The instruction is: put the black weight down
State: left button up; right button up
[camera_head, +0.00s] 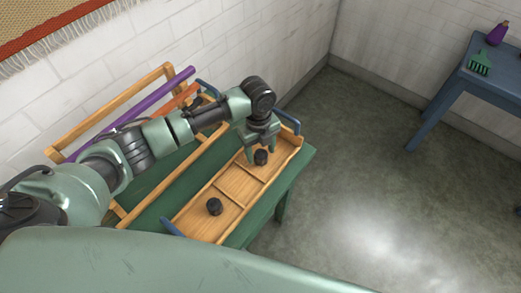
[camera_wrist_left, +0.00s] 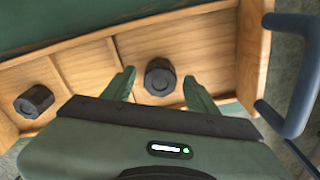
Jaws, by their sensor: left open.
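One black weight (camera_head: 261,157) stands in the far compartment of the wooden tray (camera_head: 236,187). In the left wrist view this weight (camera_wrist_left: 160,77) sits between the spread fingers of my left gripper (camera_wrist_left: 160,88), with gaps on both sides. My left gripper (camera_head: 262,147) is open over that end of the tray. A second black weight (camera_head: 214,207) stands in the near compartment; it also shows at the left of the left wrist view (camera_wrist_left: 34,101). The middle compartment looks empty. My right gripper is not in view.
The tray has blue handles (camera_head: 290,121) and rests on a green table (camera_head: 291,177). A wooden rack with purple (camera_head: 140,105) and orange bars stands behind it. A blue table (camera_head: 480,85) at right holds a green brush (camera_head: 479,66) and a purple bottle (camera_head: 497,34).

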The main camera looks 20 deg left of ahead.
aim_at(260, 152)
pick_arm(q)
jog(key=shift+r, duration=0.1)
notch_tip(260, 152, up, 12)
jog(key=shift+w+a, duration=0.15)
jog(key=shift+a, duration=0.1)
dwell(0.6)
